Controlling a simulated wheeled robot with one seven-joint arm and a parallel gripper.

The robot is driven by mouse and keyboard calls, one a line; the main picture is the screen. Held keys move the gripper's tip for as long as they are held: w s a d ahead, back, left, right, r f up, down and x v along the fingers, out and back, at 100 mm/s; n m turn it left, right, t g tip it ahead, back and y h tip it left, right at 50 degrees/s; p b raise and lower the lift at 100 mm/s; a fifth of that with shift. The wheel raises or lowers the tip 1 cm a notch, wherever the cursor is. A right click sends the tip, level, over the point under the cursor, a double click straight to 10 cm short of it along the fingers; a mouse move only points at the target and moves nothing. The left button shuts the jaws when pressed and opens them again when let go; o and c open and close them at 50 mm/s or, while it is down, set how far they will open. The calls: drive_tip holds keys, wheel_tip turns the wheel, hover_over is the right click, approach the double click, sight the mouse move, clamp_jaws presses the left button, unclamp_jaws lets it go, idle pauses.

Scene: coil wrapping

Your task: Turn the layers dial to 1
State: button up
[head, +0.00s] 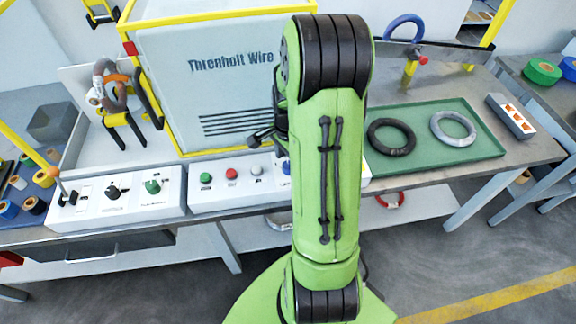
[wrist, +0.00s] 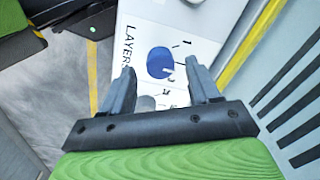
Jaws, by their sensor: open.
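The layers dial (wrist: 160,62) is a round blue knob on a white panel, beside the printed word LAYERS. In the wrist view it lies between and just beyond the fingertips of my gripper (wrist: 159,69). The gripper is open, and I see no clear contact with the knob. Small dark marks surround the knob; its exact setting is too small to read. In the head view only a sliver of the blue dial (head: 286,167) shows at the left edge of my green arm.
Green, red and grey buttons (head: 231,174) sit left of the dial on the control box. A large Threnholt Wire machine (head: 205,85) stands behind. A green tray (head: 480,143) with a black ring (head: 391,150) and a grey ring (head: 453,142) is at right.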

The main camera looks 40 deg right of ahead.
wheel_tip(320, 180, down, 2)
drive_tip(key=shift+f, duration=0.1)
drive_tip(key=c, duration=1)
drive_tip(key=shift+c, duration=0.2)
drive_tip(key=shift+n, duration=0.4)
drive_tip(key=n, duration=0.5)
drive_tip(key=shift+n, duration=0.3)
drive_tip(key=n, duration=0.5)
drive_tip(key=shift+w, duration=0.1)
drive_tip(key=shift+n, duration=0.4)
